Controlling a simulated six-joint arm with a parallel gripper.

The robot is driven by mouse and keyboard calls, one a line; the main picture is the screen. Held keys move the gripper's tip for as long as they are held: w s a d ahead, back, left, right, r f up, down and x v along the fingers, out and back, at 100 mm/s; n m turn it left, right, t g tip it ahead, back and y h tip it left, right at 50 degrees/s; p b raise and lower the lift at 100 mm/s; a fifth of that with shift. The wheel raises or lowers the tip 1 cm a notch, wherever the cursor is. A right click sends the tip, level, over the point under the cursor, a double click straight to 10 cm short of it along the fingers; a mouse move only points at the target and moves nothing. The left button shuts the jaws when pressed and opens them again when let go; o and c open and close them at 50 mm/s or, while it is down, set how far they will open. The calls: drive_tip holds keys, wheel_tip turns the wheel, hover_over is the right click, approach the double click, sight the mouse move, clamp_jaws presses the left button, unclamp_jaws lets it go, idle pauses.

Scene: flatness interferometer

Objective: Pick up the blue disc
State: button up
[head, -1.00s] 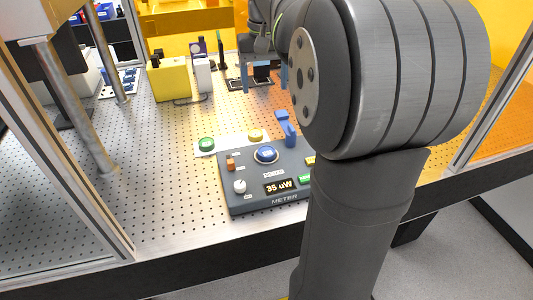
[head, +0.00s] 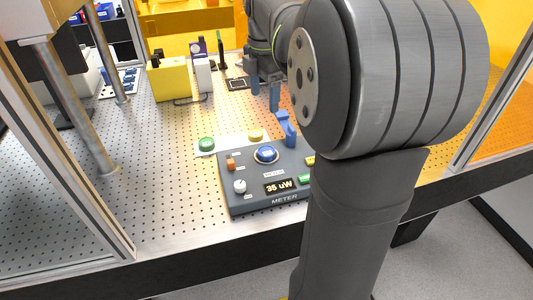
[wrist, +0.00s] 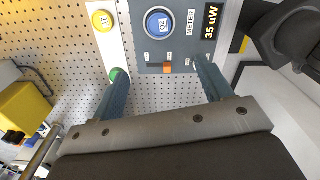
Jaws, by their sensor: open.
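The blue disc (head: 266,154) sits on the dark grey meter box (head: 237,200), near its back edge. In the wrist view the blue disc (wrist: 159,22) shows its label at the top, beyond the fingertips. My gripper (head: 265,102) is open and empty, above the breadboard behind the meter and apart from the disc. In the wrist view my gripper's (wrist: 158,68) fingers are spread, with part of the meter box between them.
A green disc (head: 206,144) and a yellow disc (head: 255,135) lie on a white strip behind the meter. A yellow block (head: 168,80) stands at the back left. The left breadboard is largely clear.

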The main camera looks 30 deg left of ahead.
sight(265, 151)
wheel_tip(265, 151, down, 18)
drive_tip(key=shift+w+d+r, duration=0.1)
drive_tip(key=shift+r, duration=0.15)
idle(0.4)
drive_tip(key=c, duration=1.1)
drive_tip(key=shift+r, duration=0.15)
